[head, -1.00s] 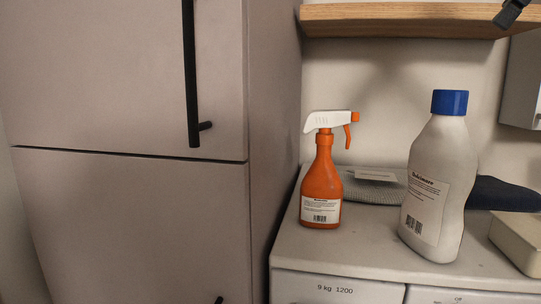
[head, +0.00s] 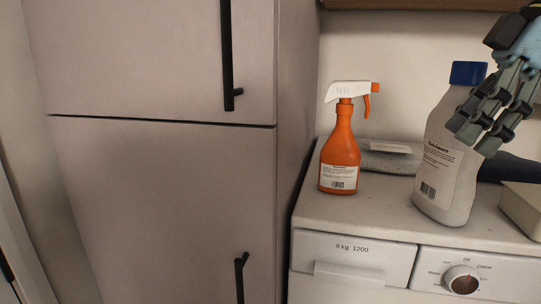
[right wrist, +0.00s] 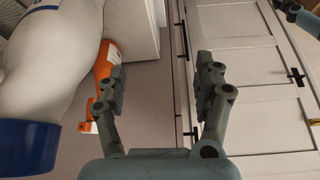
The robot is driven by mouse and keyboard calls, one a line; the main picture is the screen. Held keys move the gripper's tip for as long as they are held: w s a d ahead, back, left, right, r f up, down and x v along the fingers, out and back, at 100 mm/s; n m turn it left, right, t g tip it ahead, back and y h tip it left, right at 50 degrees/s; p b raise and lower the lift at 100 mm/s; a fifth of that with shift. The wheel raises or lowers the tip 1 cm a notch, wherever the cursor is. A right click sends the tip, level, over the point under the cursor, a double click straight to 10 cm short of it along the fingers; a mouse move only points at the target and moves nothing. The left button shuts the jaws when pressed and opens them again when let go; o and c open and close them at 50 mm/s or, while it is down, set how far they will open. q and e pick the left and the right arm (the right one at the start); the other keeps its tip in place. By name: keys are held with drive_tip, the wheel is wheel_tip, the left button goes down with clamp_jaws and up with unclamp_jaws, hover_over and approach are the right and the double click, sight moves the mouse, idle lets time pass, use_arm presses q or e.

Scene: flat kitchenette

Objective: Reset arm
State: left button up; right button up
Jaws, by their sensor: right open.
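My right gripper (head: 478,138) comes in from the upper right in the head view, its fingers pointing down and left in front of the white bottle (head: 434,180) with a blue cap. It is open. The fingers overlap the bottle's right side in the picture; I cannot tell whether they touch. In the right wrist view my right gripper (right wrist: 162,80) shows its fingers apart with nothing between them. The white bottle (right wrist: 50,60) lies to their left there.
An orange spray bottle (head: 340,150) stands left of the white bottle on the washing machine top (head: 390,205); it also shows behind the left finger in the right wrist view (right wrist: 103,62). A tall grey cabinet (head: 160,190) with black handles is at left. A wooden shelf (head: 420,4) is above.

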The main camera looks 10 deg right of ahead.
drive_tip(key=s+a+f+m+t+h, duration=0.1)
drive_tip(key=s+a+f+m, duration=0.15)
drive_tip(key=f, duration=0.75)
drive_tip(key=s+a+f+m, duration=0.1)
drive_tip(key=a+f, duration=0.3)
drive_tip(key=f, duration=0.6)
drive_tip(key=s+f+m+h, duration=0.4)
drive_tip(key=s+f+m, duration=0.3)
drive_tip(key=s+f, duration=0.4)
wheel_tip(320, 180, down, 33)
drive_tip(key=s+d+g+b, duration=0.2)
drive_tip(key=b, duration=0.8)
drive_tip(key=s+f+b, duration=0.4)
drive_tip(key=s+f, duration=0.5)
drive_tip(key=f, duration=0.3)
drive_tip(key=s+d+f+g+b, duration=0.1)
drive_tip(key=s+f+b, duration=0.2)
drive_tip(key=s+f, duration=0.7)
wheel_tip(320, 180, down, 3)
drive_tip(key=shift+d+b, duration=0.15)
drive_tip(key=shift+b, duration=0.25)
